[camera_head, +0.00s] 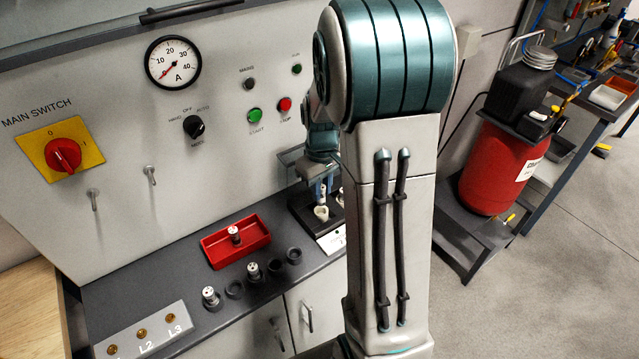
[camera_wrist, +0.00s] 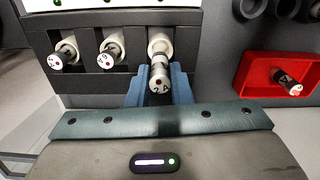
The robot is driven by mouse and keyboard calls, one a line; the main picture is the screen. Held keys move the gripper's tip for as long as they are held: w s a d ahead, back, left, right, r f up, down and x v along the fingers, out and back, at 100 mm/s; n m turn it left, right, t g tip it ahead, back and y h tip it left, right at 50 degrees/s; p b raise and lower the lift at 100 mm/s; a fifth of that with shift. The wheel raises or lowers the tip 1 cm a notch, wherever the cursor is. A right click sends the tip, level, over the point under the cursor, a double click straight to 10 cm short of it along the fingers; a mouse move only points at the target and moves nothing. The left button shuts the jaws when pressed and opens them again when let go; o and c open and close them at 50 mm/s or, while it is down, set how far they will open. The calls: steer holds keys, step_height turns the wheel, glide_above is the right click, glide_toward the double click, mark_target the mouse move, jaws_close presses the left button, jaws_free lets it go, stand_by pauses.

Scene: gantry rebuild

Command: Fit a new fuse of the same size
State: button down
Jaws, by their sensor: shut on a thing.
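My gripper (camera_wrist: 158,88) is shut on a fuse (camera_wrist: 158,80) whose white end reads "2 A" with a red dot. The held fuse is at the right-hand white tube (camera_wrist: 160,43) of a dark rack (camera_wrist: 90,80); I cannot tell whether it is still inside. Two other fuses, left (camera_wrist: 64,56) and middle (camera_wrist: 111,52), sit in the rack's other tubes. In the head view my gripper (camera_head: 322,188) points down over the rack (camera_head: 303,208), partly hidden by my arm. Another fuse (camera_head: 235,233) lies in the red tray (camera_head: 213,251).
Left of the rack are two capped holders (camera_head: 210,297) (camera_head: 254,271) and several dark round cups (camera_head: 274,271). The terminal plate (camera_head: 120,338) marked L2, L3 is front left. The switch panel (camera_head: 120,120) rises behind.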

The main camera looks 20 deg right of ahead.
mark_target(321, 202)
steer(key=shift+f+b, duration=1.15)
steer(key=shift+f, duration=0.9)
steer(key=shift+f+b, duration=0.65)
steer(key=shift+b, duration=0.05)
steer(key=c, duration=1.6)
jaws_free()
steer(key=shift+r, duration=0.15)
steer(key=shift+r+p, duration=3.95)
steer(key=shift+r, duration=1.5)
steer(key=shift+a, duration=0.1)
steer(key=s+a+r+m+t, duration=0.1)
steer(key=s+a+r, duration=0.2)
steer(key=s, duration=0.2)
steer(key=s+a+r+m+t+b, duration=0.1)
steer(key=s+a+r, duration=0.2)
steer(key=s, duration=0.3)
steer(key=s+a+r+m+t+b, duration=0.1)
steer(key=s+a+r, duration=0.2)
steer(key=s, duration=0.3)
steer(key=shift+t, duration=0.4)
